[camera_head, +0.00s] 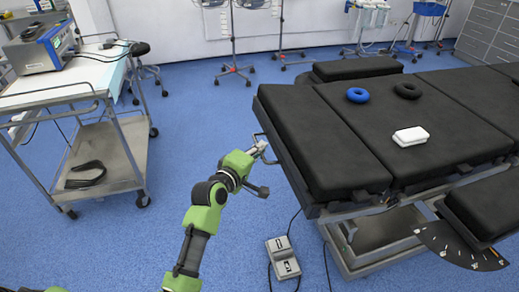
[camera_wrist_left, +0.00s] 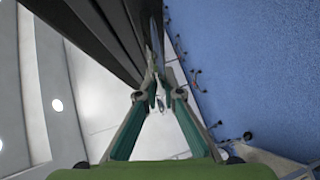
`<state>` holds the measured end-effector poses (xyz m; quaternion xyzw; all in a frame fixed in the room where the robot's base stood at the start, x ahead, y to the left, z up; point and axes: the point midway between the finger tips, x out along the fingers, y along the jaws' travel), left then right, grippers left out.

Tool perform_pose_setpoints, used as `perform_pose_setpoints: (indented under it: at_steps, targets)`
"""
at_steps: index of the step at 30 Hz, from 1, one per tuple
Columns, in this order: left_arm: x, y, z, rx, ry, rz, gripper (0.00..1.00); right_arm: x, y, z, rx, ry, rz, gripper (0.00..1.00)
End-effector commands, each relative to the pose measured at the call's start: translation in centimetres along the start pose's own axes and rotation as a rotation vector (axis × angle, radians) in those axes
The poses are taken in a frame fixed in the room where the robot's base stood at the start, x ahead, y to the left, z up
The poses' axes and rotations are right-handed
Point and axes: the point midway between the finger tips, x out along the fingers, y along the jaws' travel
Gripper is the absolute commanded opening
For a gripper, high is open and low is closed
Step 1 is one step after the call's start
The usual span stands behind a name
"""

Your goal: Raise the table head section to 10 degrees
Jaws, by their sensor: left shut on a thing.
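The operating table's head section (camera_head: 318,140) is the black padded panel at the table's left end. It looks about level with the pad beside it; I cannot read its exact angle. A thin metal handle (camera_head: 272,158) stands off its left edge. My left gripper (camera_head: 260,147) is at this handle and shut on it. In the left wrist view the fingers of my left gripper (camera_wrist_left: 158,88) come together beside the dark edge of the head section (camera_wrist_left: 95,35); the handle is hard to make out between them. My right gripper is not in view.
A blue ring (camera_head: 357,95), a black ring (camera_head: 408,90) and a white pad (camera_head: 410,136) lie on the table's middle section (camera_head: 370,125). A dark dial with a scale (camera_head: 462,248) sits low at right. A foot pedal (camera_head: 283,258) and cables lie on the floor. A cart (camera_head: 120,165) stands left.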

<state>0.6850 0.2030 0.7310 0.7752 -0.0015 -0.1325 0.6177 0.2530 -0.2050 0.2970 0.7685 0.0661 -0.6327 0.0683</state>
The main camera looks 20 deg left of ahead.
Motion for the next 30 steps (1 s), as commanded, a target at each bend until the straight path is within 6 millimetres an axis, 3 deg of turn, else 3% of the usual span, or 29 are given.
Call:
perform_pose_setpoints:
  at_steps: [2,3,4,17,20,30]
  targets:
    - [0.0,0.8,-0.3,0.003,0.008,0.015,0.00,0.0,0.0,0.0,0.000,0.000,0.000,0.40]
    - [0.0,0.8,-0.3,0.003,0.008,0.015,0.17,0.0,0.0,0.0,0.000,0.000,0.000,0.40]
    - [0.0,0.7,-0.3,0.003,0.008,0.015,0.25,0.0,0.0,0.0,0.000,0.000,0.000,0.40]
    - [-0.6,0.1,-0.1,0.001,0.003,0.003,0.25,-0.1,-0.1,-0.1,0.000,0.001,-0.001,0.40]
    - [-1.8,0.1,-0.1,0.001,0.003,0.003,0.25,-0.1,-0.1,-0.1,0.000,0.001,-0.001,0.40]
    - [-8.8,0.1,-0.1,0.002,0.004,0.005,0.25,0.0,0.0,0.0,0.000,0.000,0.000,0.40]
